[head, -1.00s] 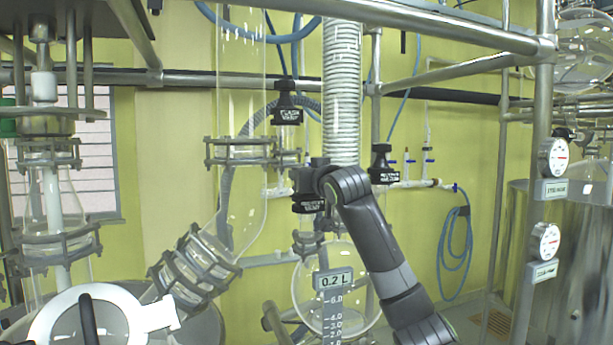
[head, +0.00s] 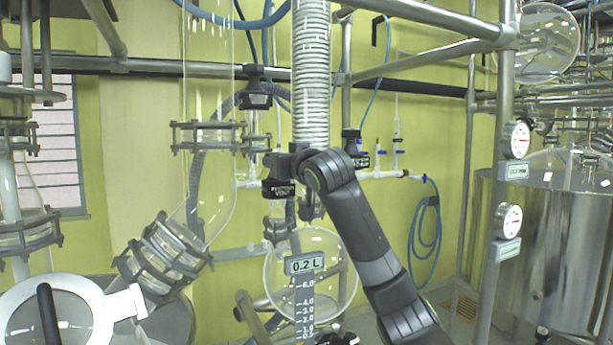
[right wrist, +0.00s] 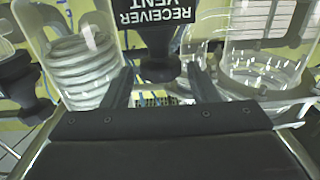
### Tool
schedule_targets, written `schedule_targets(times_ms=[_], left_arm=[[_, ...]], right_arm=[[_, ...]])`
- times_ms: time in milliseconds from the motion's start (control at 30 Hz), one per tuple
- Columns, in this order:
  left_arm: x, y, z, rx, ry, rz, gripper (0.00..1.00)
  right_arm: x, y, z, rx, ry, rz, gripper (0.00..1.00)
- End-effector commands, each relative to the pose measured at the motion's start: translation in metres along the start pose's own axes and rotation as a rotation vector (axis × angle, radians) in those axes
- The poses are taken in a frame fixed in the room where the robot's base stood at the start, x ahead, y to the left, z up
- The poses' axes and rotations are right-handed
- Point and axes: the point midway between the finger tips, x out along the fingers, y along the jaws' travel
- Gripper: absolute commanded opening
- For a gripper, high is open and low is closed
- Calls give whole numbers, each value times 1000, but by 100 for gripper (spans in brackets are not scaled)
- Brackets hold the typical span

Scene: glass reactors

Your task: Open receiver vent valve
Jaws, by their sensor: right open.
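In the right wrist view the RECEIVER VENT handle (right wrist: 158,14) appears upside down at the top centre. My right gripper (head: 300,162) is at the valve, its jaws largely hidden by my wrist. In the wrist view my right gripper (right wrist: 158,76) is open, with its fingers either side of the valve's dark body below the label. I cannot tell whether they touch it. My left gripper is not in view.
The flash vent valve (head: 255,95) hangs above left, and another black valve (head: 352,143) is just right of my gripper. A coiled glass condenser (head: 311,80) rises behind. A steel post (head: 495,190) with gauges stands to the right.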

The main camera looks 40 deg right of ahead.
Motion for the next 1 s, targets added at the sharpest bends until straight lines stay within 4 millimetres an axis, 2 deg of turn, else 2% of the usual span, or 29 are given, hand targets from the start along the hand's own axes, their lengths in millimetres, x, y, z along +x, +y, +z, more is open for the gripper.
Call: schedule_targets(times_ms=[33,300,500,700,1000], left_arm=[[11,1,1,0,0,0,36],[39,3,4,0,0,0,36],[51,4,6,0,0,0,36],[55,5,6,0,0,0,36],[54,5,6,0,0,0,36]], right_arm=[[-13,0,5,-4,5,1,54],[-78,0,5,-5,5,2,54],[-114,0,2,-2,4,1,54],[-129,0,1,0,1,1,54],[-130,0,1,0,-1,0,54]])
